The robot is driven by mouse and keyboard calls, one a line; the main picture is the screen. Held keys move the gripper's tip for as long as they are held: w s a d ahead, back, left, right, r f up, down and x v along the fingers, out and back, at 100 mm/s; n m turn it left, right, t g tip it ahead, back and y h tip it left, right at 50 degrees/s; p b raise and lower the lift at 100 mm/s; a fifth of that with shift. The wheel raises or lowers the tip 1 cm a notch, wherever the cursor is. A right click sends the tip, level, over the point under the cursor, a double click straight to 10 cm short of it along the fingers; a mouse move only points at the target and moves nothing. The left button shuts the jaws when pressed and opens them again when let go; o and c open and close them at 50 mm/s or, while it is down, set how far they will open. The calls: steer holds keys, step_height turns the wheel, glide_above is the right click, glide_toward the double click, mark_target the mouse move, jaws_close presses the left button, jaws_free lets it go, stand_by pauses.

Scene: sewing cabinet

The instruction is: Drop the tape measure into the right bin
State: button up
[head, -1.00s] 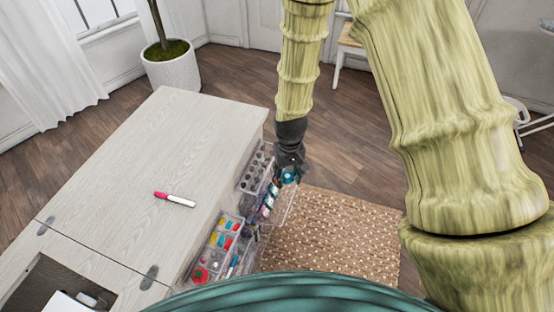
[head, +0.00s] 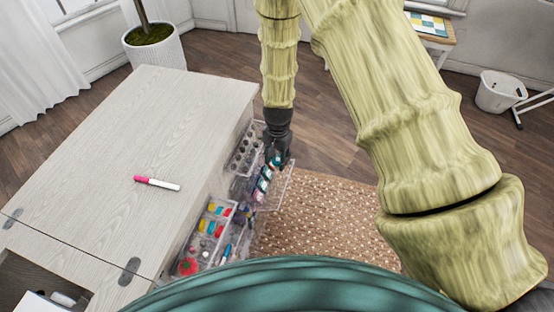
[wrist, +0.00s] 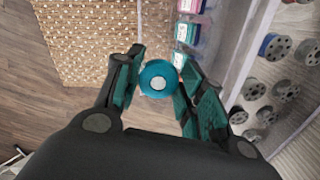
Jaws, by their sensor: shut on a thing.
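The tape measure is a round teal disc with a pale centre, seen in the wrist view (wrist: 158,78) between my fingertips. My gripper (head: 277,158) is shut on it, and a bit of teal shows below the fingers in the head view. My gripper is at the far end of the clear bins beside the cabinet. A clear outer bin (head: 287,188) holds several small coloured packs and lies just below and in front of my gripper in the head view. In the wrist view these packs (wrist: 186,33) are to the right of the tape measure. Which bin is the right one cannot be told.
A clear bin with grey bobbins (wrist: 272,47) adjoins the cabinet. A nearer clear tray holds coloured spools (head: 213,228) and a red pincushion (head: 188,266). A pink-and-white marker (head: 157,183) lies on the pale cabinet top (head: 170,120). A woven rug (head: 325,215) covers the floor at right.

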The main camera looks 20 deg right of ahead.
steer(key=shift+f+b, duration=3.25)
steer(key=shift+f, duration=1)
steer(key=o, duration=0.9)
steer(key=shift+r, duration=0.15)
step_height(320, 180, up, 12)
steer(key=shift+s+f, duration=0.1)
